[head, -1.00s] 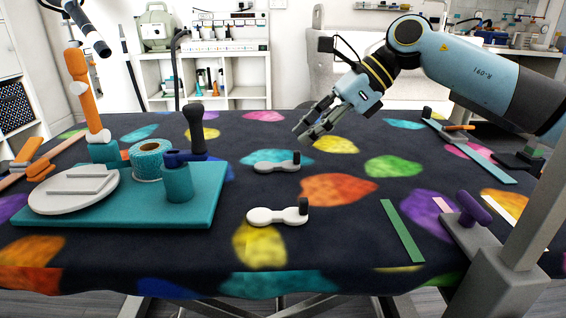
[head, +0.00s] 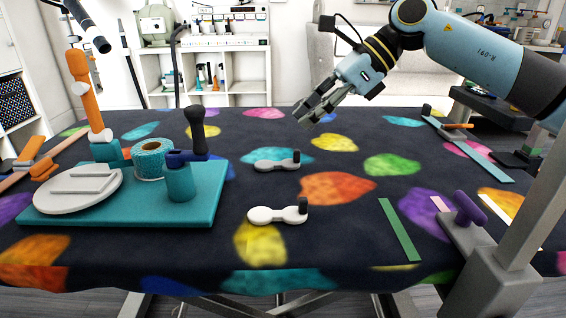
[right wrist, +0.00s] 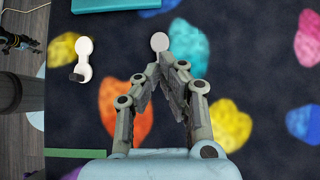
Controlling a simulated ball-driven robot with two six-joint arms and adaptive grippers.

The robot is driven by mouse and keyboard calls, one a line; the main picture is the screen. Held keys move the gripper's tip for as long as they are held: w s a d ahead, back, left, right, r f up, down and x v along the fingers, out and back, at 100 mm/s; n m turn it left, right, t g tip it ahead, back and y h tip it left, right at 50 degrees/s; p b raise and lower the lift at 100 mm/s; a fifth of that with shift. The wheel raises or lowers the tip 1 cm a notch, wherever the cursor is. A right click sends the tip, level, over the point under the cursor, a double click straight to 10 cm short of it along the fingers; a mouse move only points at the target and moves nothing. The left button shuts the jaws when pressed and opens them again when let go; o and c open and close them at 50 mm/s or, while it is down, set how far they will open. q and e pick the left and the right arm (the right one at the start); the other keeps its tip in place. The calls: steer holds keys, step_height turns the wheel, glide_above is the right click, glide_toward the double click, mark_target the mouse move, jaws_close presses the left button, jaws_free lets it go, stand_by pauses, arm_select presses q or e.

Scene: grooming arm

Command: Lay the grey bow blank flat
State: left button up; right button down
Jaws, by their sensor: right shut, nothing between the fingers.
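The grey bow blank (head: 268,166) lies on the dark patterned cloth in the middle of the head view, with a dark upright knob at its right end. In the right wrist view one pale round end (right wrist: 160,42) shows just beyond my fingertips; the rest is hidden behind the fingers. My right gripper (head: 302,119) is shut and empty, above and beyond the blank, apart from it. In the right wrist view its fingertips (right wrist: 166,64) come together. A similar white blank (head: 264,215) lies nearer the front. My left gripper is not in view.
A teal tray (head: 206,205) on the left holds a pale disc (head: 50,199), a teal roll (head: 150,150) and a teal cup (head: 180,184). A green strip (head: 400,230) and a grey stand with a purple top (head: 468,210) are on the right. Cloth around the blanks is clear.

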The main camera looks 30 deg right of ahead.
steer(key=c, duration=1.5)
jaws_free()
